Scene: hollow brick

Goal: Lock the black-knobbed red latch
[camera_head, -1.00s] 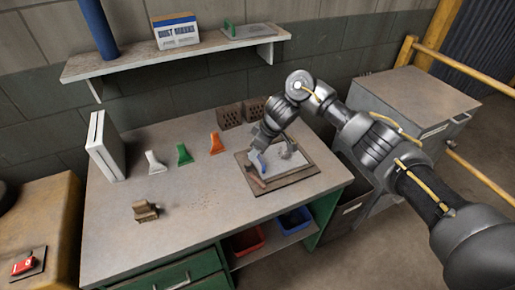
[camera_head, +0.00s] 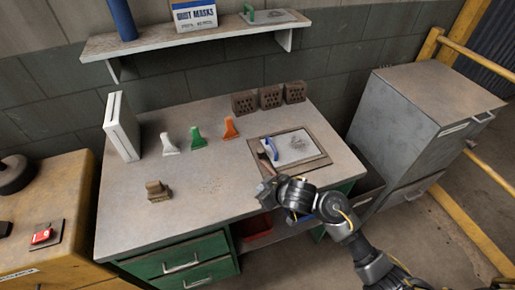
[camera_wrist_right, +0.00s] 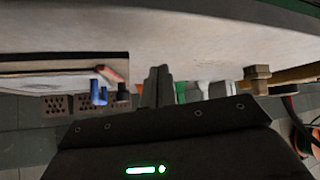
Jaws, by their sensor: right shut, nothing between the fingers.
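A small red piece (camera_head: 41,236) with a pale mark sits on a dark plate on top of the yellow cabinet, at the far left of the head view. It is the likeliest red latch, but I cannot make out a black knob on it or its locked state. My right gripper (camera_head: 266,190) is over the front edge of the workbench, far to the right of that piece, and touches nothing I can see. In the wrist view its fingers (camera_wrist_right: 157,86) are together and empty. My left gripper is out of view.
The workbench (camera_head: 225,190) holds a blue-handled float (camera_head: 290,148) on a board, hollow bricks (camera_head: 270,97), white, green and orange tools, a brown block (camera_head: 157,191) and a white binder (camera_head: 121,127). A shelf (camera_head: 190,38) hangs above. A grey cabinet (camera_head: 415,110) stands right.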

